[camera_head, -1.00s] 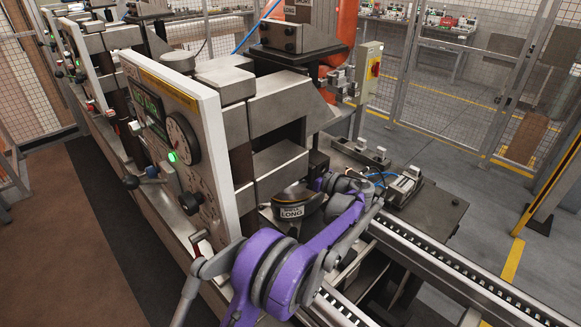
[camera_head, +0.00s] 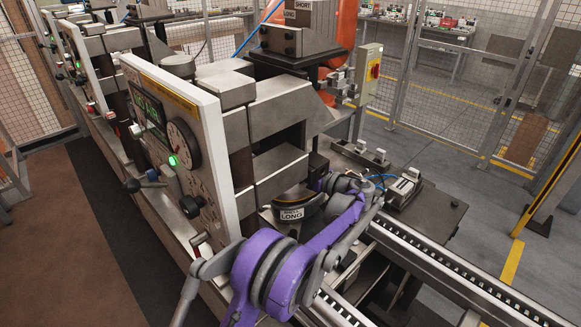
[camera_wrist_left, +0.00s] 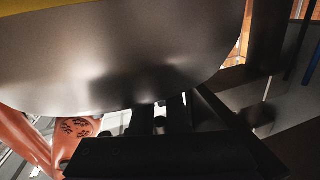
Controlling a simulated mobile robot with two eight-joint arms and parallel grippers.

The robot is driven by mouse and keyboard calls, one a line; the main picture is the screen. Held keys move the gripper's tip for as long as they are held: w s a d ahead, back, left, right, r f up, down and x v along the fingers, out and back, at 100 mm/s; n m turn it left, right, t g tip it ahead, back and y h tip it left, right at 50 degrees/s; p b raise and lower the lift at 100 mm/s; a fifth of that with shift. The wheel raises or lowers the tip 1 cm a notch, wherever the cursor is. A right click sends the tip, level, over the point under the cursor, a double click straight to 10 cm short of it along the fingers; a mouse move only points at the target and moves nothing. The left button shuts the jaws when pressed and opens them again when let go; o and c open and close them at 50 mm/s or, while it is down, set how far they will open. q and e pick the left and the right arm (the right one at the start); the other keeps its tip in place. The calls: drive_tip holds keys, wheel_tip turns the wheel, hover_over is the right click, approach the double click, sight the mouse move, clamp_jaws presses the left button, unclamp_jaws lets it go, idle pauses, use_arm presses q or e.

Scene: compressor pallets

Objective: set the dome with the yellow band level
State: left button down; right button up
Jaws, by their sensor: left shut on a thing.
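The dome with the yellow band (camera_wrist_left: 120,60) fills the upper part of the left wrist view as a smooth silver-grey curved shell. Its yellow band (camera_wrist_left: 22,14) shows only at the top left corner. My left gripper (camera_wrist_left: 160,118) is dark and is shut at the lower edge of the shell, its contact partly in shadow. My right gripper is not in view.
The press has a white control panel (camera_head: 180,140) with a dial and green light. A roller conveyor (camera_head: 450,272) runs to the lower right. A grey fixture (camera_head: 403,187) stands behind my wrist.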

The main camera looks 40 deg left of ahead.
use_arm(q)
drive_tip(key=shift+w+d+n+p, duration=0.1)
drive_tip(key=shift+w+n+p, duration=0.35)
drive_tip(key=shift+w+n, duration=0.2)
drive_tip(key=shift+s, duration=0.3)
idle(0.5)
drive_tip(key=shift+s, duration=0.3)
idle(0.5)
drive_tip(key=shift+f+b, duration=0.4)
drive_tip(key=shift+f, duration=0.35)
idle(0.7)
drive_tip(key=c, duration=0.8)
unclamp_jaws()
drive_tip(key=shift+c, duration=0.2)
